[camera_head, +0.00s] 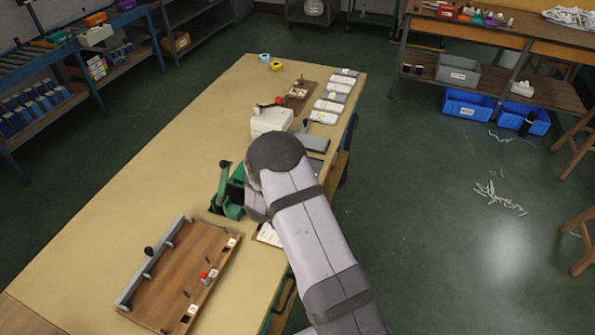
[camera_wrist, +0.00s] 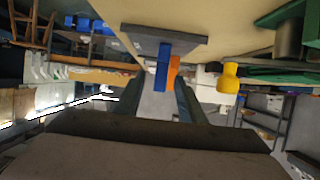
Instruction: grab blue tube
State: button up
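In the wrist view, which looks upside down, a narrow blue tube (camera_wrist: 162,68) stands on a dark grey plate (camera_wrist: 190,36). An orange piece (camera_wrist: 174,68) is close beside it, partly behind it. My gripper (camera_wrist: 160,88) shows as two dark fingers with a gap between them. It looks open, with the blue tube in line with the gap and just beyond the fingertips; I cannot tell the exact distance. In the head view my arm hides the gripper and the blue tube.
A yellow knob (camera_wrist: 229,77) is right of the tube in the wrist view. In the head view, a green press (camera_head: 228,195) and a white box (camera_head: 270,120) stand near my arm. A wooden board (camera_head: 180,275) lies in front. The table's left part is clear.

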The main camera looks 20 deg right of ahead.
jog(key=shift+x, duration=1.4)
grip_shut()
jog(key=shift+r, duration=0.2)
jog(key=shift+r+b, duration=0.55)
jog(key=shift+r, duration=4.35)
